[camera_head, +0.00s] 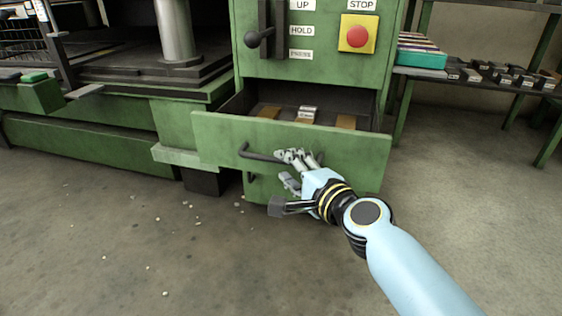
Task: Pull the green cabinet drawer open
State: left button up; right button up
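The green cabinet drawer (216,137) stands partly pulled out of the green cabinet (312,68). Its open top shows a dark inside with several small items. A dark bar handle (260,155) runs across the drawer front; its right part is partly hidden by my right gripper. My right gripper (286,170) is at the right part of the handle, its grey fingers visibly apart. The upper finger overlaps the handle in the picture and the lower one is below it. I cannot tell whether they touch the handle. My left gripper is not in view.
A red stop button (357,37) on a yellow plate and a black lever (262,37) are above the drawer. A green machine (85,145) stands to the left. A rack (470,78) with small blocks stands to the right. The concrete floor in front is mostly clear.

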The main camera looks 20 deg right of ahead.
jog(key=v, duration=0.8)
